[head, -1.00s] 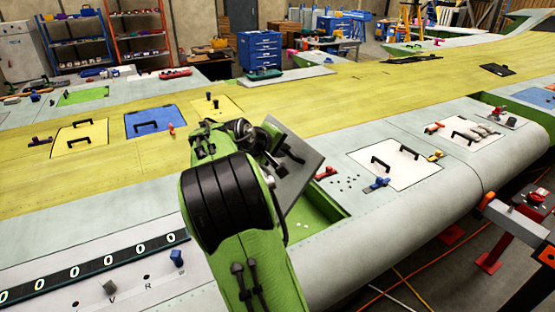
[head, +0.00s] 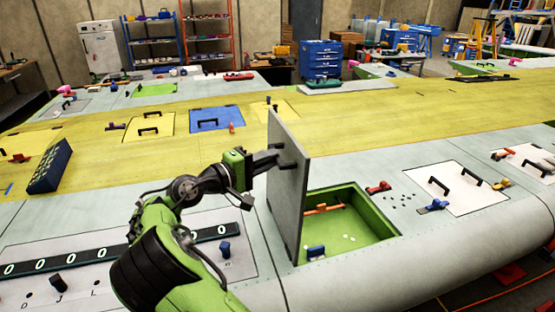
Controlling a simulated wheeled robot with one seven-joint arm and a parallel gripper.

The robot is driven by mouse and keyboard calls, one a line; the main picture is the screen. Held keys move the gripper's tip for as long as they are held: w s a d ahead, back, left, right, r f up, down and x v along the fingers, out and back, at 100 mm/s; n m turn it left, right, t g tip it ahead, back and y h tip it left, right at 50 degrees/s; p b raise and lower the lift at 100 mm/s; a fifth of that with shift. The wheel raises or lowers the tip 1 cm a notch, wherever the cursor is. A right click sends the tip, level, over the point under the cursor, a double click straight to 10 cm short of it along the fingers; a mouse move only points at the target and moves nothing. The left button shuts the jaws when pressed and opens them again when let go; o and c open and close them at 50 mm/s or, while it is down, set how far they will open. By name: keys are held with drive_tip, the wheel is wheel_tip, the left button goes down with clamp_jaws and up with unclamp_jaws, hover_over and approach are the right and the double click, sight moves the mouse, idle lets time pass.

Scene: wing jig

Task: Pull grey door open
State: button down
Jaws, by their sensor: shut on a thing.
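The grey door (head: 289,200) stands upright, swung open on the left side of a green-lined compartment (head: 370,228) in the wing surface. My green arm reaches it from the left. My gripper (head: 274,158) is shut on the door's dark handle, near the upper part of the panel; the fingertips are small and partly hidden by the panel edge. Inside the compartment are an orange-red piece (head: 322,209), a blue piece (head: 316,252) and small white bits.
A red latch (head: 378,187) and a blue latch (head: 433,206) lie right of the compartment, near a white panel (head: 470,196) with black handles. A counter strip with knobs (head: 120,248) lies left. Yellow and blue panels (head: 217,119) lie beyond.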

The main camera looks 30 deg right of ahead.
drive_tip(key=shift+a, duration=0.1)
idle(0.3)
drive_tip(key=c, duration=1.1)
unclamp_jaws()
drive_tip(key=shift+a, duration=0.1)
drive_tip(key=a, duration=0.5)
drive_tip(key=s+a+p, duration=0.1)
drive_tip(key=a, duration=0.9)
drive_tip(key=shift+s+a+r, duration=0.2)
drive_tip(key=shift+s+a, duration=0.05)
drive_tip(key=shift+s, duration=0.05)
